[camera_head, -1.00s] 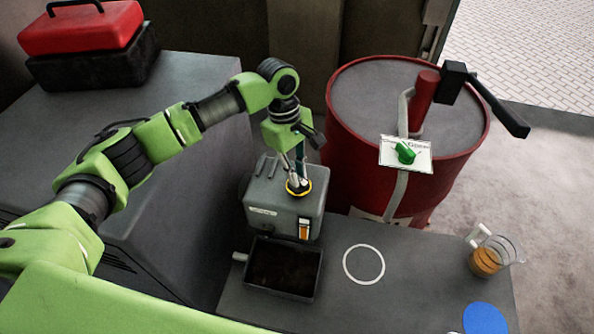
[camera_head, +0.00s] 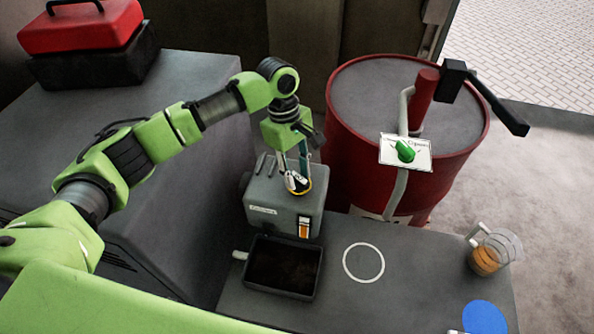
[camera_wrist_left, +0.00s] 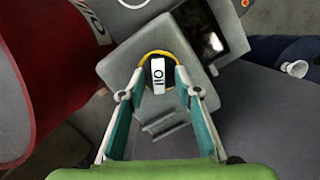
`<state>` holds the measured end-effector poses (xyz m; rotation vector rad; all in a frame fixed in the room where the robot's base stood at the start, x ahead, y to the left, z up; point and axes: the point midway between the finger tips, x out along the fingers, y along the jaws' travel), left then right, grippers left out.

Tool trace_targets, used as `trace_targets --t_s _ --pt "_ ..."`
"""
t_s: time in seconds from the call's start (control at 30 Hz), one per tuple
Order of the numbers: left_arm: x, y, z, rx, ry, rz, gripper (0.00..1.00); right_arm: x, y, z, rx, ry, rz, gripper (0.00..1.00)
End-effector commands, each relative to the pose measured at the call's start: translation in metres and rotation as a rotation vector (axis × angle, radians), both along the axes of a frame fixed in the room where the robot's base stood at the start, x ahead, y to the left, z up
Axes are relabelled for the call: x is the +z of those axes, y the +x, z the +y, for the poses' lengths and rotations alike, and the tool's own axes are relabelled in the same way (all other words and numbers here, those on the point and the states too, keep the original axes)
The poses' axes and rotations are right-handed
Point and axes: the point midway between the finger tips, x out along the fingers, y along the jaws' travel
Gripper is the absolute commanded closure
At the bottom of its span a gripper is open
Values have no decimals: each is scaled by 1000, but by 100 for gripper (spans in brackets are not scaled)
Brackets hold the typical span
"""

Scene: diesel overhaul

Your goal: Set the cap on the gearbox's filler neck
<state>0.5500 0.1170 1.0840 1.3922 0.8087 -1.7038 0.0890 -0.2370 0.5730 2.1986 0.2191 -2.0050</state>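The cap (camera_wrist_left: 158,76) is dark with a white bar marked "Oil". It sits within the yellow ring of the filler neck (camera_wrist_left: 146,56) on top of the grey gearbox (camera_head: 262,192). In the head view the cap (camera_head: 297,182) is partly behind the fingers. My left gripper (camera_wrist_left: 160,88) is above the gearbox, pointing down, with its fingers apart on either side of the cap. A gap shows between each finger and the cap in the left wrist view. Whether the cap is fully seated cannot be told. My right gripper is not in view.
A dark drain tray (camera_head: 318,270) stands in front of the gearbox. A red drum (camera_head: 450,165) with a pump handle stands behind right. A jug of amber liquid (camera_head: 487,260) and a blue disc (camera_head: 485,318) are at the right. The bench around the white circle (camera_head: 363,246) is clear.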

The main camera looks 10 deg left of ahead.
Motion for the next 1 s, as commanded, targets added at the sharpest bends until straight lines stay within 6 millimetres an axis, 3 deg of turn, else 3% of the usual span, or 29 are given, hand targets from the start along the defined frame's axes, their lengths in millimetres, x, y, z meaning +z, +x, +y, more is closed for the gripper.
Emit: trace_targets --t_s 0.27,0.8,1.0 --pt "4 1 1 1 0 0 69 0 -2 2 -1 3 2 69" --pt "101 11 17 1 -1 -3 69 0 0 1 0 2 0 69" --pt "117 12 20 0 0 -1 69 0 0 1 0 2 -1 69"
